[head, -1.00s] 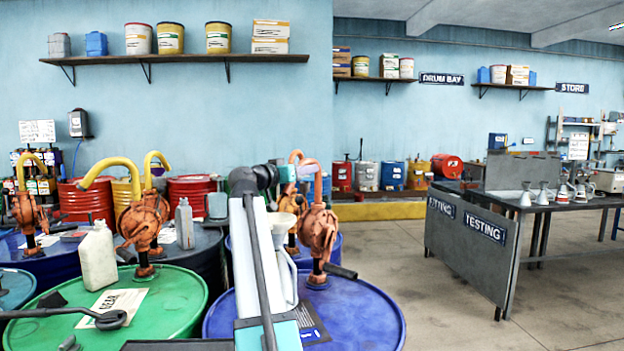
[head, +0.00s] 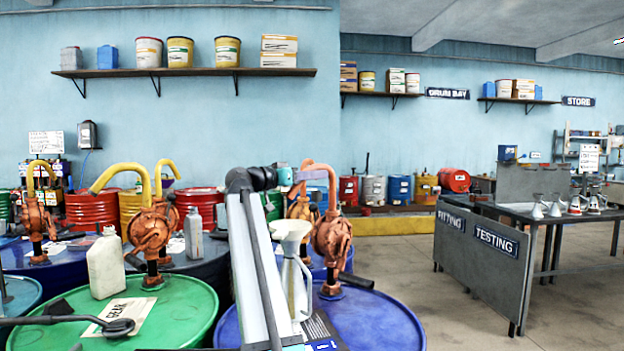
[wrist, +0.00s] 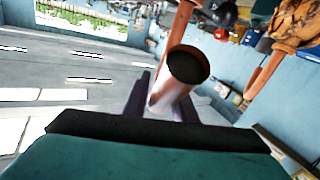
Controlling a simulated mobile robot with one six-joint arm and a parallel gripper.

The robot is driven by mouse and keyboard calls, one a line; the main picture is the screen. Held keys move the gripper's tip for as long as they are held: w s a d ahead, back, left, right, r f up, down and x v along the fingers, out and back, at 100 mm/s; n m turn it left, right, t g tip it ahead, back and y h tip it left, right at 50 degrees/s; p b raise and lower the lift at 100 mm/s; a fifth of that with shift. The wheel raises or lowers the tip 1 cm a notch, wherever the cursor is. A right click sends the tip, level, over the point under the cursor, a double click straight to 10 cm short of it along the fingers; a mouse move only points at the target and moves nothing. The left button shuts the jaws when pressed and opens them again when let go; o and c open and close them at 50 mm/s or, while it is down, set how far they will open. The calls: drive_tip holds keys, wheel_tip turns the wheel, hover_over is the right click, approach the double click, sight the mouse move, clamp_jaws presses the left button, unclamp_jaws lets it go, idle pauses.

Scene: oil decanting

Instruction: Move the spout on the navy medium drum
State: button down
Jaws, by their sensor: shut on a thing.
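The navy drum (head: 385,325) stands at front centre. A copper-coloured pump (head: 332,240) stands upright on its top, with a pinkish curved spout (head: 322,168) bending over to the left. The spout's open round mouth faces the camera.
A pale jug (head: 291,280) with a funnel (head: 290,230) stands on the drum beside my arm. A second copper pump (head: 301,208) is close behind. The green drum (head: 185,310) at left carries a yellow-spouted pump (head: 152,232) and a cream bottle (head: 106,265). Open floor lies right.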

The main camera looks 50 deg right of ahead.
drive_tip(key=shift+s+d, duration=0.1)
drive_tip(key=shift+s, duration=0.3)
drive_tip(key=c, duration=1.5)
unclamp_jaws()
drive_tip(key=shift+s, duration=0.1)
drive_tip(key=shift+w, duration=0.2)
drive_tip(key=shift+a, duration=0.25)
drive_tip(key=v, duration=1.3)
drive_tip(key=shift+w+a, duration=0.1)
drive_tip(key=shift+a, duration=0.1)
